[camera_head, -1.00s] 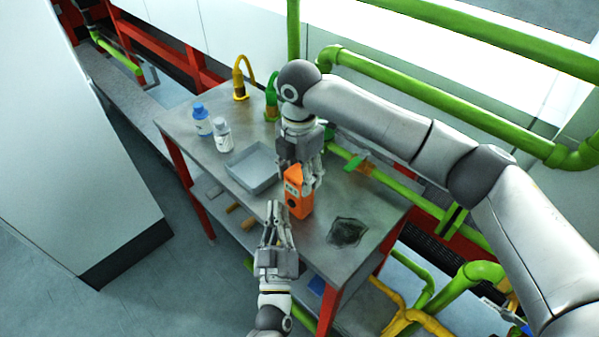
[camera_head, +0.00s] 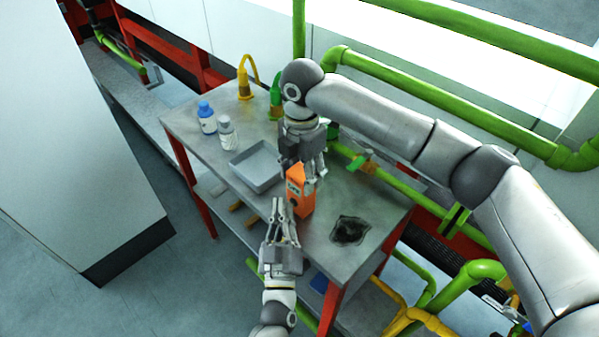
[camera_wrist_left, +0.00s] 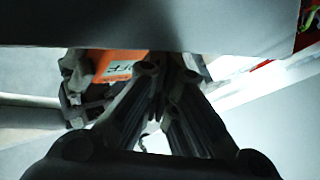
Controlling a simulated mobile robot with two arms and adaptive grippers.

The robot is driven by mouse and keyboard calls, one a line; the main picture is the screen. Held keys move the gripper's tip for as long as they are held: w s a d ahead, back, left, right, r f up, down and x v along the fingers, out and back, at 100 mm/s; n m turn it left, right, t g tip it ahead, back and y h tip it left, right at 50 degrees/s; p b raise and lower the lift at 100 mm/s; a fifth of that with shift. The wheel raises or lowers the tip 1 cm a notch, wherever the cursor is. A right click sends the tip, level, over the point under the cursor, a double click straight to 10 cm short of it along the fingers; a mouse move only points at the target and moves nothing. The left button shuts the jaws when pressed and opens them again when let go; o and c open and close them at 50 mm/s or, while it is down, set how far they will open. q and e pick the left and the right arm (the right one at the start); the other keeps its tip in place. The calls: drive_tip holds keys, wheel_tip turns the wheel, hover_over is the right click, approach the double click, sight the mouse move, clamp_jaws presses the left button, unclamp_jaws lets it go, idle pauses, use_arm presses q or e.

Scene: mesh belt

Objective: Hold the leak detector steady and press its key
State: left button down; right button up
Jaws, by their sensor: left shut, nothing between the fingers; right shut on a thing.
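The orange leak detector (camera_head: 302,193) stands upright near the front edge of the grey metal table. My right gripper (camera_head: 303,172) is shut on it from behind and above. My left gripper (camera_head: 279,203) is shut and empty, with its fingertips close to the detector's left front side. I cannot tell whether they touch it. In the left wrist view, the left fingers (camera_wrist_left: 172,72) come together in front of the detector's orange face (camera_wrist_left: 120,66), where part of its dark lettering shows. The fingers and a dark shape above hide the rest, and the key is not clear.
A grey tray (camera_head: 238,171) sits left of the detector. A blue-capped bottle (camera_head: 207,118) and a white bottle (camera_head: 227,133) stand behind it. A dark mesh patch (camera_head: 349,230) lies to the right.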

use_arm(q)
drive_tip(key=shift+w+d+r, duration=0.1)
drive_tip(key=shift+d+r, duration=0.15)
drive_tip(key=shift+r, duration=0.15)
drive_tip(key=shift+s+a+f, duration=0.3)
drive_tip(key=shift+s+a, duration=0.05)
drive_tip(key=shift+a, duration=0.1)
use_arm(e)
drive_tip(key=shift+w+d+f, duration=0.25)
drive_tip(key=shift+w+d, duration=0.2)
drive_tip(key=shift+w, duration=0.05)
drive_tip(key=shift+s+a+r, duration=0.1)
drive_tip(key=shift+s, duration=0.1)
use_arm(q)
drive_tip(key=shift+s+a, duration=1.5)
drive_tip(key=shift+a, duration=0.05)
use_arm(e)
drive_tip(key=o, duration=1.2)
drive_tip(key=shift+a, duration=0.1)
use_arm(q)
drive_tip(key=shift+f, duration=0.1)
use_arm(e)
drive_tip(key=shift+r, duration=0.1)
